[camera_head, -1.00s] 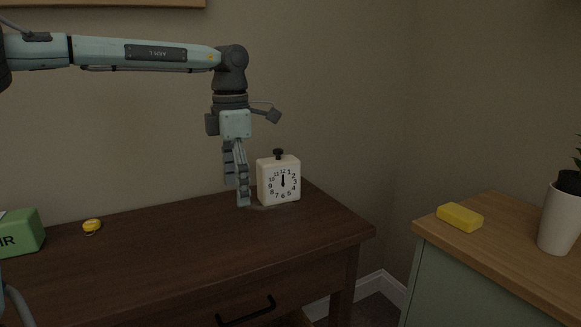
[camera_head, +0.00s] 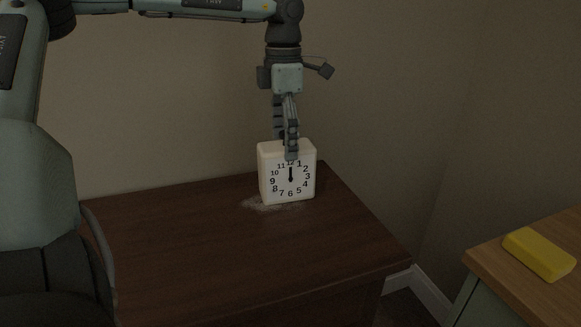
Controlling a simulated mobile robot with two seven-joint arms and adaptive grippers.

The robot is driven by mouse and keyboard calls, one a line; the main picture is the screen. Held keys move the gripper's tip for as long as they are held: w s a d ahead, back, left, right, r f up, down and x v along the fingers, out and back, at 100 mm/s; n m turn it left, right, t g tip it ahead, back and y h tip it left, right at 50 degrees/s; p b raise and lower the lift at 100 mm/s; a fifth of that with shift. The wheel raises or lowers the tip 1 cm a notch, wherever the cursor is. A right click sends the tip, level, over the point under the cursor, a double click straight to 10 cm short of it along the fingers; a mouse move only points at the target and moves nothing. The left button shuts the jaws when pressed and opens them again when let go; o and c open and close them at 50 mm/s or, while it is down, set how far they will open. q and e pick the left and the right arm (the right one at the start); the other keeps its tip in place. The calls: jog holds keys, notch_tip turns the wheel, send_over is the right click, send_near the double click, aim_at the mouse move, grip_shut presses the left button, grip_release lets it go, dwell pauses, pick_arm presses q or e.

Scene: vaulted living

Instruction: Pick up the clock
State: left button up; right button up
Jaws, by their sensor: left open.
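The clock (camera_head: 298,186) is a white block with a black-numbered face, upright on the dark wooden table (camera_head: 190,240) near its far right corner. My left gripper (camera_head: 288,150) points straight down at the top of the clock. Its fingers are open; one finger overlaps the upper part of the clock face, and the other shows behind it near the top edge. The black knob on top of the clock is hidden by the fingers. I cannot tell whether the fingers touch the clock. My right gripper is not in view.
A lighter wooden cabinet (camera_head: 490,258) stands at the right, across a gap from the table, with a yellow block (camera_head: 539,254) on it. A wall is close behind the table.

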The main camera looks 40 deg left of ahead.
aim_at(286, 164)
pick_arm(q)
jog(key=f, duration=0.5)
jog(key=shift+w+f+p, duration=0.2)
jog(key=shift+f+p, duration=0.15)
jog(key=shift+p, duration=0.05)
jog(key=shift+f, duration=0.3)
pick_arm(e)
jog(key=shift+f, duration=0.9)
pick_arm(q)
jog(key=shift+c, duration=0.3)
jog(key=c, duration=1.3)
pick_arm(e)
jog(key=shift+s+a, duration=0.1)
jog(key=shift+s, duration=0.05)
pick_arm(q)
jog(key=shift+w+r, duration=0.1)
jog(key=shift+r, duration=0.05)
